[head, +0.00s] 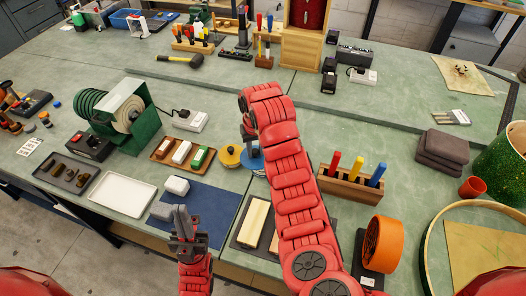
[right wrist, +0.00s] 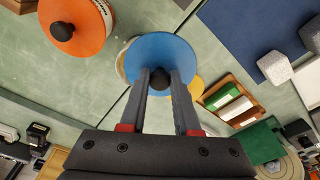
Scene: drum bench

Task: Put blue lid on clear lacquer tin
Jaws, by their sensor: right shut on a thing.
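The blue lid (head: 252,162) is a flat blue disc with a dark knob. My right gripper (head: 248,132) is above it; in the right wrist view its fingers (right wrist: 159,88) are shut on the knob of the blue lid (right wrist: 150,50). A pale round rim (right wrist: 120,62) shows from under the lid's left edge, perhaps the clear lacquer tin; I cannot tell whether the lid touches it. A yellow lid (head: 229,155) lies just left of the blue one in the head view. My left gripper (head: 185,218) is over the blue mat; its finger opening is unclear.
An orange lid (right wrist: 82,25) lies to the left in the wrist view. A wooden tray (head: 182,152) with coloured blocks stands left of the lids. A green sander (head: 120,115) stands farther left. My right arm hides the bench to the right of the lids.

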